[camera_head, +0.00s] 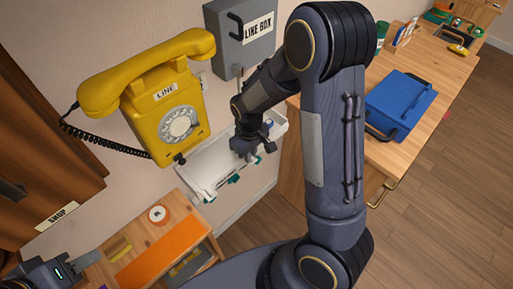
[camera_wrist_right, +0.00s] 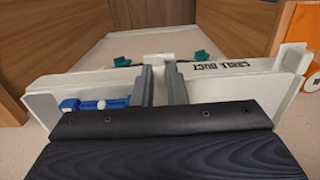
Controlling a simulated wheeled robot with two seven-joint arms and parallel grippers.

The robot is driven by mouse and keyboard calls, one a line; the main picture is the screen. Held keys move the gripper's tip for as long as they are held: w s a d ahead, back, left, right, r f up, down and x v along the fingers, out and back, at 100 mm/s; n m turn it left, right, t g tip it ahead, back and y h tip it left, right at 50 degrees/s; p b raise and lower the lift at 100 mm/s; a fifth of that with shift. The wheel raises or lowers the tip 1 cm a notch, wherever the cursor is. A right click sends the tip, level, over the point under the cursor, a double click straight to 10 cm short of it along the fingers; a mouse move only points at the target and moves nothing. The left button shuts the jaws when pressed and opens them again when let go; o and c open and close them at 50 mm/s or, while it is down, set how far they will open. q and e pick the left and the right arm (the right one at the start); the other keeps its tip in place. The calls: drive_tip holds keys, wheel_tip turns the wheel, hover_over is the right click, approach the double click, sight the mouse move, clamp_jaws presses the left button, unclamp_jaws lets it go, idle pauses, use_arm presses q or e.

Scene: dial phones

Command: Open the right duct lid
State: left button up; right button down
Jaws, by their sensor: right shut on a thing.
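The white cable duct (camera_head: 200,172) runs along the wall below the yellow phone. In the right wrist view its front wall (camera_wrist_right: 235,63) carries the words "CABLE DUCT". My right gripper (camera_head: 255,148) is at the duct's right part. In the right wrist view its two fingers (camera_wrist_right: 161,80) are close together on a white lid tab (camera_wrist_right: 159,60). How far the lid is raised is hard to tell, as the gripper covers part of it. Teal clips (camera_wrist_right: 204,57) lie beyond the duct. My left gripper (camera_head: 85,260) is at the bottom left, away from the duct; its fingers are unclear.
The yellow dial phone (camera_head: 165,95) and a grey line box (camera_head: 240,38) hang above the duct. A wooden bench (camera_head: 425,115) with a blue case (camera_head: 400,103) is at the right. A small wooden stand (camera_head: 150,240) with an orange panel is below. A blue part (camera_wrist_right: 95,104) sits inside the duct.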

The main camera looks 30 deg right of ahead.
drive_tip(key=c, duration=1.4)
unclamp_jaws()
drive_tip(key=shift+c, duration=0.2)
drive_tip(key=shift+r, duration=0.1)
wheel_tip(320, 180, up, 7)
drive_tip(key=shift+f, duration=0.1)
drive_tip(key=shift+r, duration=0.45)
